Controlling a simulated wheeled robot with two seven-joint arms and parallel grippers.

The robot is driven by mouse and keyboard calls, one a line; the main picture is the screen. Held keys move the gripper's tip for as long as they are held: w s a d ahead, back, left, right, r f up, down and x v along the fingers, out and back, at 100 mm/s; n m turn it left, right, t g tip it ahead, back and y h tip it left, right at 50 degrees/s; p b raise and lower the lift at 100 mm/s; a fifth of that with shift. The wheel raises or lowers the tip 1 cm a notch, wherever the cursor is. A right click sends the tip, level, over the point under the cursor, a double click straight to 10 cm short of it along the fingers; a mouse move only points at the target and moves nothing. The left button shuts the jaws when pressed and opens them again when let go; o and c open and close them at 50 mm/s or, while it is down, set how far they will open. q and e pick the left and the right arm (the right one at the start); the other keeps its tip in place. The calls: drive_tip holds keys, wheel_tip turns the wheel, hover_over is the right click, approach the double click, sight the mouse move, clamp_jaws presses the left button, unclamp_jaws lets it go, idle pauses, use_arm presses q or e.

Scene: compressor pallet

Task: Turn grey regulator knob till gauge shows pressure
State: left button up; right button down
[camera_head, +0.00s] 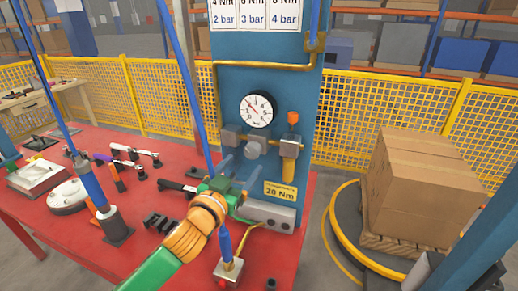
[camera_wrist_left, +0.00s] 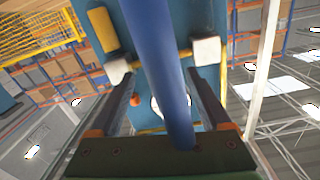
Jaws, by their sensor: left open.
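The grey regulator knob (camera_head: 254,148) is on the blue panel, below the round white pressure gauge (camera_head: 256,110). The gauge has a red needle, but its reading is too small to tell. My left gripper (camera_head: 238,172) is open, just below and left of the knob, with its fingers pointing at the panel. In the left wrist view, the open fingers (camera_wrist_left: 160,98) frame a blue tube that runs across the middle. The tube hides the knob and most of the gauge (camera_wrist_left: 156,104) there. I cannot tell whether a finger touches anything. My right gripper is not in view.
Grey fittings and a brass pipe flank the knob; an orange-topped valve (camera_head: 292,118) is close right. A yellow 20 Nm label (camera_head: 279,191) is below. Blue hanging tubes and tools crowd the red table (camera_head: 70,235). A cardboard box (camera_head: 415,190) stands right.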

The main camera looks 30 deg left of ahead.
sight(250, 154)
use_arm(q)
drive_tip(key=shift+w+r+p, duration=0.8)
drive_tip(key=shift+w+r, duration=0.1)
drive_tip(key=shift+w, duration=0.05)
drive_tip(key=shift+w+a, duration=0.1)
drive_tip(key=shift+w, duration=0.2)
drive_tip(key=shift+w+a+f, duration=0.15)
drive_tip(key=shift+w+f, duration=0.1)
drive_tip(key=shift+w, duration=0.2)
drive_tip(key=shift+w+a+f, duration=0.1)
drive_tip(key=shift+w+f, duration=0.1)
drive_tip(key=shift+w, duration=0.25)
drive_tip(key=shift+w+f, duration=0.1)
drive_tip(key=shift+w, duration=0.1)
drive_tip(key=shift+s+d, duration=0.1)
drive_tip(key=shift+s, duration=0.2)
drive_tip(key=c, duration=0.6)
clamp_jaws()
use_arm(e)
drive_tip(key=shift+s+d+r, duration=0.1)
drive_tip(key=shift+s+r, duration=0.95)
